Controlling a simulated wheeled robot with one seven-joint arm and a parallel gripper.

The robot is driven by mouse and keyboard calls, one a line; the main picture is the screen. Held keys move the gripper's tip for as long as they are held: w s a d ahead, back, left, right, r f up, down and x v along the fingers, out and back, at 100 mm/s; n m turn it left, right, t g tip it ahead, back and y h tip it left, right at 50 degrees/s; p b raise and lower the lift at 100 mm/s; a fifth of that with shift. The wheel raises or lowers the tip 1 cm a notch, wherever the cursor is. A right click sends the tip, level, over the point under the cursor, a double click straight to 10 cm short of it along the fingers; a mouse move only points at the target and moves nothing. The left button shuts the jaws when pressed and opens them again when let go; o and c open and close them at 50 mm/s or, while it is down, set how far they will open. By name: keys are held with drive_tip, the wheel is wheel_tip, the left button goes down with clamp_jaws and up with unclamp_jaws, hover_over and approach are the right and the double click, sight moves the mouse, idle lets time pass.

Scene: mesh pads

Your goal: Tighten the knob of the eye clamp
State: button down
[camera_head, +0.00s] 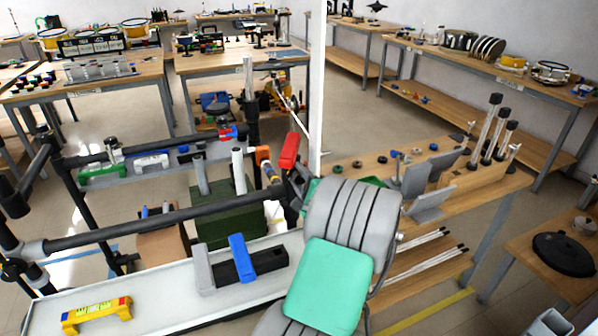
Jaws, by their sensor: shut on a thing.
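My arm, grey with a green panel, fills the lower middle of the head view. My gripper (297,184) shows only as a small dark part behind the arm, at the right end of the black rail. It is shut on what appears to be the knob of the eye clamp. The arm hides the knob and most of the jaws, so the exact grip is unclear. A red part (289,150) and an orange part (263,155) show just above and left of the gripper; I cannot tell whether they belong to the clamp.
The black rail (150,228) runs left from the gripper, above a pale bench (160,305). On the bench lie a yellow level (97,315) and a black-and-grey block with a blue bar (243,258). A white post (317,90) stands behind. A wooden bench (470,195) is at right.

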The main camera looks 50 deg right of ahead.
drive_tip(key=shift+m+p, duration=0.3)
drive_tip(key=shift+m, duration=0.2)
drive_tip(key=c, duration=0.9)
unclamp_jaws()
drive_tip(key=b+v, duration=0.1)
drive_tip(key=v, duration=0.7)
